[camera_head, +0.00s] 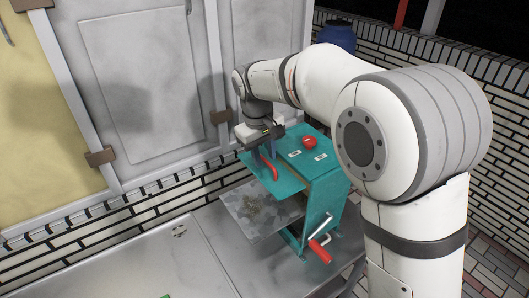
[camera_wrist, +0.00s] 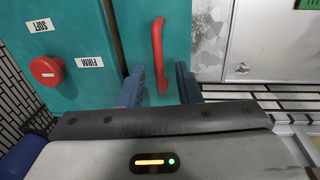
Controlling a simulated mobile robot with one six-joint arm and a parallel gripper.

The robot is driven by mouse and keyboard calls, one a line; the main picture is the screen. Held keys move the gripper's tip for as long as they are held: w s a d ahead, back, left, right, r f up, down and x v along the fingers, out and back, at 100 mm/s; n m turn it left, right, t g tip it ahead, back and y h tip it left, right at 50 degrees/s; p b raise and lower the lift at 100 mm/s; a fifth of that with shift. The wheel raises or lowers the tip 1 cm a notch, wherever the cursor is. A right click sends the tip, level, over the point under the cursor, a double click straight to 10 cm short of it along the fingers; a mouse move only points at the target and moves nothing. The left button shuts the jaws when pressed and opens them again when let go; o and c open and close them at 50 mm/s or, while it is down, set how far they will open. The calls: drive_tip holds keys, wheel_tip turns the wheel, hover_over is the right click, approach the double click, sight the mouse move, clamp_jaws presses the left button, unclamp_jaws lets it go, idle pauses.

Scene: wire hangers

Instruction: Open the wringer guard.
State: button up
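The wringer is a teal machine (camera_head: 325,165) on a grey bench. Its guard (camera_head: 287,187) is a flat teal panel on the left side with a red bar handle (camera_head: 270,171). In the wrist view the guard (camera_wrist: 139,35) lies flush beside the teal top, a narrow seam between them. The red handle (camera_wrist: 157,45) runs up the picture from between my fingers. My gripper (camera_wrist: 158,80) is open, one blue finger on each side of the handle's near end, with gaps visible. In the head view my gripper (camera_head: 262,150) is over the guard, partly hiding it.
A red knob (camera_wrist: 46,70) sits between SOFT and FIRM labels on the wringer top. A crank with a red grip (camera_head: 319,250) sticks out at the front. A speckled metal tray (camera_head: 255,212) lies below the guard. A cabinet wall (camera_head: 150,80) stands close behind.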

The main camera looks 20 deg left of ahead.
drive_tip(key=shift+c, duration=0.2)
clamp_jaws()
idle(0.4)
